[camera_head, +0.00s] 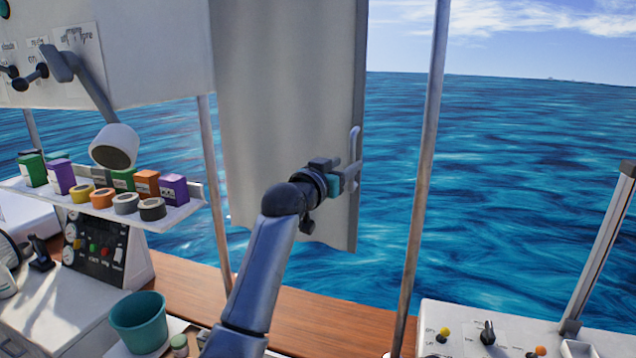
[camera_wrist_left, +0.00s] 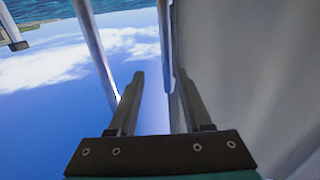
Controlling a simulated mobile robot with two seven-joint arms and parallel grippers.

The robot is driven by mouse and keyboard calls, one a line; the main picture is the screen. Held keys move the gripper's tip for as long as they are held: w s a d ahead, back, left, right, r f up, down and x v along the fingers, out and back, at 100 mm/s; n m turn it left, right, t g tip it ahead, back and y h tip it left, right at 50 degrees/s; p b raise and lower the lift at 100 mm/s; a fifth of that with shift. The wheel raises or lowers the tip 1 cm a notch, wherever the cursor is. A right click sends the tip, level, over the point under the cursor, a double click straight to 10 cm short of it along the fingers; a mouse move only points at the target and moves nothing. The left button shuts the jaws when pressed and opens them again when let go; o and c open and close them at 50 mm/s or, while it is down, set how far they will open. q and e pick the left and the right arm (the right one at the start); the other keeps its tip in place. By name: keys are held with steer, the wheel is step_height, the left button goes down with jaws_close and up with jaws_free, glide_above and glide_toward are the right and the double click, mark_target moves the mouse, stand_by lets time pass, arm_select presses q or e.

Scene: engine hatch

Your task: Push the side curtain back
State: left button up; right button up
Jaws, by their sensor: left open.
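The grey side curtain (camera_head: 285,110) hangs in the upper middle of the head view, its right edge against open sea. A pale upright handle (camera_head: 356,143) is at that right edge. My left gripper (camera_head: 352,176) is open at the curtain's right edge, by the lower part of the handle. In the left wrist view the two fingers (camera_wrist_left: 160,78) are apart, with the curtain's pale surface (camera_wrist_left: 250,70) along the right finger. A pale bar (camera_wrist_left: 166,40) shows beyond the fingertips; I cannot tell whether it lies between them. My right gripper is not in view.
A metal post (camera_head: 425,180) stands right of the curtain, and another post (camera_head: 213,190) stands left. A shelf (camera_head: 170,218) with coloured boxes and tape rolls is at the left. A teal bucket (camera_head: 138,318) is below, and a switch panel (camera_head: 500,335) is at lower right.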

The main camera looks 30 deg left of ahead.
arm_select(q)
steer(key=s, duration=1)
steer(key=shift+s+d, duration=0.35)
stand_by(0.3)
steer(key=shift+w, duration=0.1)
stand_by(0.4)
